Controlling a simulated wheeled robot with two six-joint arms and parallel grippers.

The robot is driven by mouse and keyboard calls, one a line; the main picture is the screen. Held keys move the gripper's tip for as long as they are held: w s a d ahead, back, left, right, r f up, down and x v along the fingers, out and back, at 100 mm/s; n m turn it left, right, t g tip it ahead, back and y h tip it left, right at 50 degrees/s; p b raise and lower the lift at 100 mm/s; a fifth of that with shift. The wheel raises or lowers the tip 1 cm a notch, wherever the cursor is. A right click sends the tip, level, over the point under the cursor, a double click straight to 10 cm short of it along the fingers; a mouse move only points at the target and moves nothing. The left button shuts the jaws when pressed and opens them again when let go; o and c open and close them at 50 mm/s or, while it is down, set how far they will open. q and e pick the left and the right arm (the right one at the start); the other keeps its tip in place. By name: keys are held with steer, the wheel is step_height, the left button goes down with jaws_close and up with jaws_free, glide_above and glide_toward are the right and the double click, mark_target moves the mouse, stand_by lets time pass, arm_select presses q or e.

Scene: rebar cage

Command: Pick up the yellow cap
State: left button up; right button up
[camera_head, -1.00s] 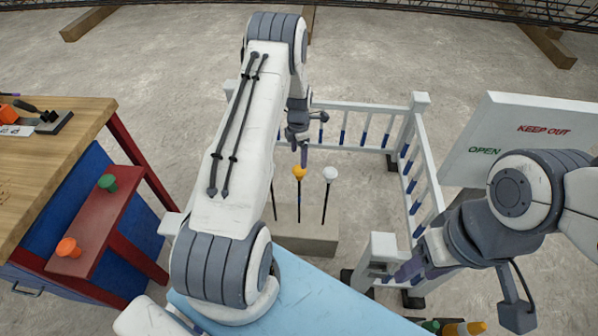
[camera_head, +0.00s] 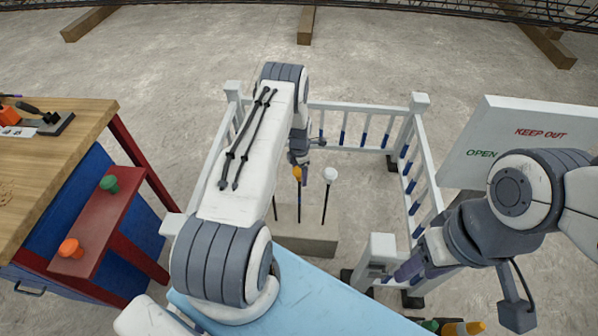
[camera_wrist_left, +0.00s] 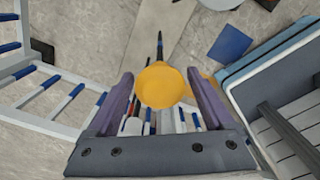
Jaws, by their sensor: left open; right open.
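The yellow cap (camera_head: 297,173) sits on top of an upright dark rod that rises from a concrete block (camera_head: 305,243). My left gripper (camera_head: 303,168) is open at the cap and partly covers it in the head view. In the left wrist view the yellow cap (camera_wrist_left: 158,86) appears between the two purple fingers, with a visible gap on each side. Whether it is fully between them in depth I cannot tell. My right gripper (camera_head: 408,268) is open and empty at the right, by the white railing post.
A white-capped rod (camera_head: 330,174) stands just right of the yellow one, and another rod (camera_head: 275,207) to its left. White railings (camera_head: 365,107) surround the block. Green (camera_head: 108,183) and orange (camera_head: 71,248) caps sit on a red shelf at left. A sign (camera_head: 520,140) stands right.

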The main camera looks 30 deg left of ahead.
arm_select(q)
steer(key=c, duration=1.2)
steer(key=shift+r, duration=0.1)
